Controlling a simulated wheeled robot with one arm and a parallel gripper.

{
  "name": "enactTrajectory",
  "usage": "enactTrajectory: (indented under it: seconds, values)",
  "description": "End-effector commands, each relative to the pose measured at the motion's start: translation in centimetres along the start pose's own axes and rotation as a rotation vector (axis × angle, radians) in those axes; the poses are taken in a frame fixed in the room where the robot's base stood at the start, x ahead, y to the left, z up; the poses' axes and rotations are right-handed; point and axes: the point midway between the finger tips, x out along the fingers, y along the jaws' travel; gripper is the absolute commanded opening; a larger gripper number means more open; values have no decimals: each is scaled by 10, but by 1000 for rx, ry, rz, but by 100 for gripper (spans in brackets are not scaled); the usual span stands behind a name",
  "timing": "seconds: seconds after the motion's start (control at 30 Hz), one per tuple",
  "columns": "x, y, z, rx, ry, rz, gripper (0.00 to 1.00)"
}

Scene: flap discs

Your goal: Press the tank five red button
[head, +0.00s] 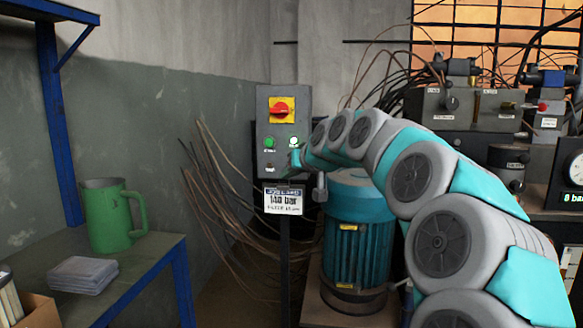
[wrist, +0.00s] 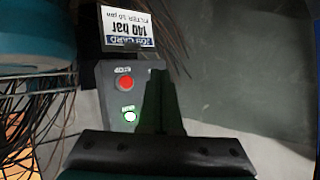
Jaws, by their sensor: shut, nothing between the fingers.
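A grey control box (head: 272,126) stands on a post in the head view; it also shows upside down in the wrist view (wrist: 107,112). The red button (wrist: 126,83) is on its face, beside a label that seems to read STOP. A lit lamp (wrist: 129,114) is next to it, and shows in the head view (head: 293,141). My gripper (wrist: 157,75) is shut and empty in front of the box, its tips to the right of the red button in the wrist view. In the head view my gripper (head: 294,158) covers that area, and I cannot see the red button. Contact cannot be told. No tank number is readable.
The box also has a red-yellow rotary switch (head: 282,110) and a green button (head: 269,142). A job card (head: 283,199) hangs below. A teal motor (head: 358,235) stands right of the post. Loose cables hang left. A bench with a green jug (head: 108,220) is at left.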

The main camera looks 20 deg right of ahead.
Motion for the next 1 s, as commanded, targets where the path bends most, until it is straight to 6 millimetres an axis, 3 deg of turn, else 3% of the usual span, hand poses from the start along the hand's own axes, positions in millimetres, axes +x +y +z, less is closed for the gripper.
enactTrajectory:
  seconds: [0.27,0.7,1.0]
  values:
    - [8,6,-8,1,-1,-1,0]
    - [48,34,-36,1,-1,0,0]
    - [61,44,-44,0,-1,0,0]
